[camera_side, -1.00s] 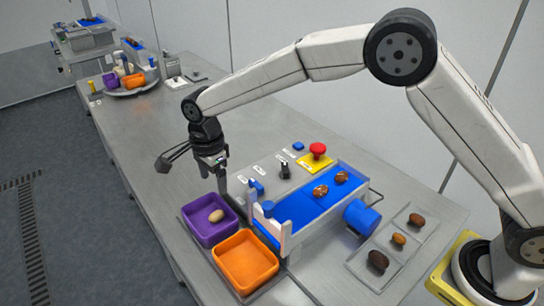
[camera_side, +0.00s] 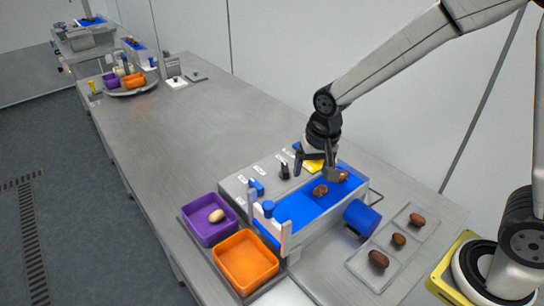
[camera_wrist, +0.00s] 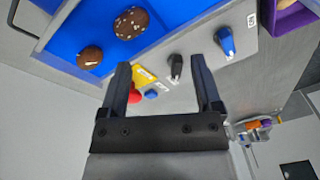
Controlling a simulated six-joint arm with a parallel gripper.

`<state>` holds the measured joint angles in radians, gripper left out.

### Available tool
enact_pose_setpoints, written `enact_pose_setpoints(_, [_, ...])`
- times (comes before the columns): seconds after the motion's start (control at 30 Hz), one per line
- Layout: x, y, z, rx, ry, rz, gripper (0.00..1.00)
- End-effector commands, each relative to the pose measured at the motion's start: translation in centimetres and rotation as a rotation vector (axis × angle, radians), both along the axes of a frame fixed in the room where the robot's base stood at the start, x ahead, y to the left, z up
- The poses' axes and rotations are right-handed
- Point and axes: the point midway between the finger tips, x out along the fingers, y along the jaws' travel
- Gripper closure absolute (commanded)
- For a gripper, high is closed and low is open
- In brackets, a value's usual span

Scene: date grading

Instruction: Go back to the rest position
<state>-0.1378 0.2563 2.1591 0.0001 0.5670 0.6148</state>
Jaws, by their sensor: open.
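My gripper (camera_side: 316,170) is open and empty. In the side view it hangs above the far right part of the blue conveyor (camera_side: 294,210), near the control panel. In the wrist view, nothing is between the fingers of my gripper (camera_wrist: 164,85); the panel shows beyond them. The wrist view shows a speckled date (camera_wrist: 131,23) and a plainer date (camera_wrist: 90,57) on the belt.
A purple bin (camera_side: 203,234) holds a pale date (camera_side: 216,215). The orange bin (camera_side: 236,280) looks empty. A clear tray (camera_side: 362,268) holds three brown dates. A red button (camera_wrist: 134,96) and knobs stand on the panel.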

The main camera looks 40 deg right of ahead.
Motion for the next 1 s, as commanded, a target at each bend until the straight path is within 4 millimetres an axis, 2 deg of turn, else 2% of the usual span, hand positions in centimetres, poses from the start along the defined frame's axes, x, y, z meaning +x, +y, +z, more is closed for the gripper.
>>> enact_pose_setpoints(0.2, [-5.0,-3.1,-0.4,-0.050,-0.042,0.227,0.18])
enact_pose_setpoints(0.43, [-8.9,-4.9,-1.1,-0.098,-0.070,0.407,0.18])
enact_pose_setpoints(0.6, [-10.0,-5.3,-1.3,-0.113,-0.078,0.460,0.18])
enact_pose_setpoints(1.0, [-10.0,-5.3,-1.3,-0.114,-0.078,0.466,0.18])
